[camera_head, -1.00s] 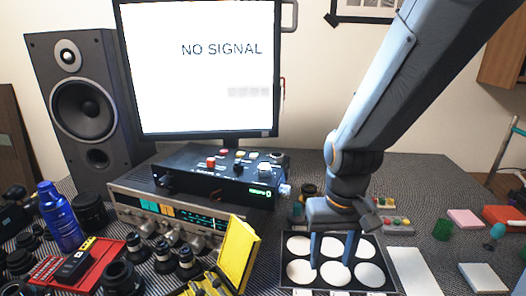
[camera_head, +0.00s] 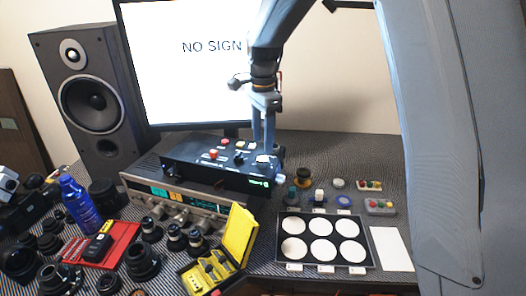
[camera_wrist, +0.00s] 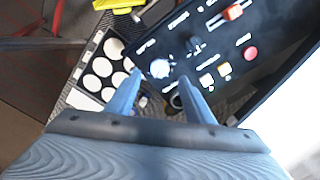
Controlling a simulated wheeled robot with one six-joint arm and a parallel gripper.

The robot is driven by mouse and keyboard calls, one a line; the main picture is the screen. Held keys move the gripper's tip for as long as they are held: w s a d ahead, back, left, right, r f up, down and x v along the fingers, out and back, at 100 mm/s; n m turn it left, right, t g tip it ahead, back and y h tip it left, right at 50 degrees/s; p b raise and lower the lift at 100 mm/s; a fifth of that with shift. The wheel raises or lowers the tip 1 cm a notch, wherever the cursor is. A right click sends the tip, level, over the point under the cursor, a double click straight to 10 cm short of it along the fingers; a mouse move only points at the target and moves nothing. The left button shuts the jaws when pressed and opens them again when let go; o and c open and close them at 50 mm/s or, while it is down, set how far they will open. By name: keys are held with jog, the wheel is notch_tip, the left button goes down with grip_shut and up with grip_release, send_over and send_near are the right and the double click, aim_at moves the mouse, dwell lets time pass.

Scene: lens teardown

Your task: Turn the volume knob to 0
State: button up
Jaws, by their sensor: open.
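The black control box (camera_head: 215,165) sits on the silver-fronted receiver, with knobs, buttons and a small green display (camera_head: 259,183) too small to read. A pale round knob (camera_wrist: 160,68) is at the near corner of its top panel. A black knob (camera_wrist: 193,43) is beside it. The labels are too blurred to tell which one is the volume knob. My gripper (camera_head: 263,147) points down over the right end of the box, fingers open. In the wrist view the pale knob appears between the fingertips (camera_wrist: 159,77); I cannot tell whether they touch it.
A monitor (camera_head: 185,60) stands behind the box and a speaker (camera_head: 90,100) at the left. A yellow case (camera_head: 238,238), a red mat (camera_head: 75,250) and several lens parts lie in front. A tray with white discs (camera_head: 282,266) is at the right.

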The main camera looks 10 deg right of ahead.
aim_at(263, 158)
jog(key=shift+f+p, duration=0.85)
jog(key=shift+f, duration=2.25)
jog(key=c, duration=1)
